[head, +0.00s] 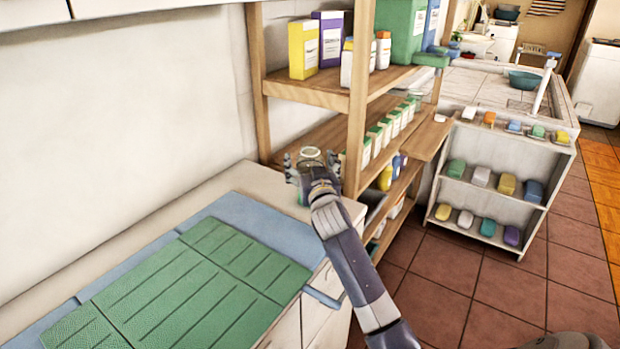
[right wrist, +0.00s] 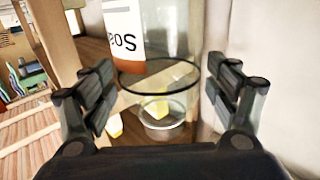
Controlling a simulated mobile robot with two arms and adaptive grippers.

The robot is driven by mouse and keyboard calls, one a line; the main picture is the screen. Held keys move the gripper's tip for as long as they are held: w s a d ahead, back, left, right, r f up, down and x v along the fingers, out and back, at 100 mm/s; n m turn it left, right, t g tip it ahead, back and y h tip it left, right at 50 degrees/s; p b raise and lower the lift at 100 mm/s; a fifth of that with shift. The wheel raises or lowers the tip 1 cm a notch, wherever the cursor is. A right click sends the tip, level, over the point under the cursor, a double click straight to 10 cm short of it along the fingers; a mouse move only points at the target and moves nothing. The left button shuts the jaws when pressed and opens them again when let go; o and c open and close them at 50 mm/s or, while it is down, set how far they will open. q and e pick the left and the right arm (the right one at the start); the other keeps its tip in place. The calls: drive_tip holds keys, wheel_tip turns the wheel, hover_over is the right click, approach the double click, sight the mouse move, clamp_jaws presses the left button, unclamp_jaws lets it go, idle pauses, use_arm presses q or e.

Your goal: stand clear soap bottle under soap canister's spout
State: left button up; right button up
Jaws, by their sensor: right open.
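The clear soap bottle (head: 310,154) is at the far end of the white counter, its round rim facing up. In the right wrist view the clear bottle (right wrist: 180,35) shows a white and orange label with upside-down lettering. My right gripper (head: 311,166) is around the bottle. Its fingers are spread on both sides, with visible gaps to the glass in the right wrist view. The green canister (head: 402,30) stands on the upper wooden shelf, with a green spout-like part (head: 431,60) low at its right. My left gripper is not in view.
A green ribbed mat (head: 195,285) and a blue cloth (head: 265,228) cover the counter. The wooden shelf unit (head: 312,92) beside it holds boxes and several bottles. A white rack (head: 490,190) with colored soaps stands right. Tiled floor (head: 465,275) is open in front.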

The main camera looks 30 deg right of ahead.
drive_tip(key=shift+c, duration=0.2)
drive_tip(key=c, duration=1.2)
drive_tip(key=shift+c, duration=0.5)
drive_tip(key=shift+r, duration=0.15)
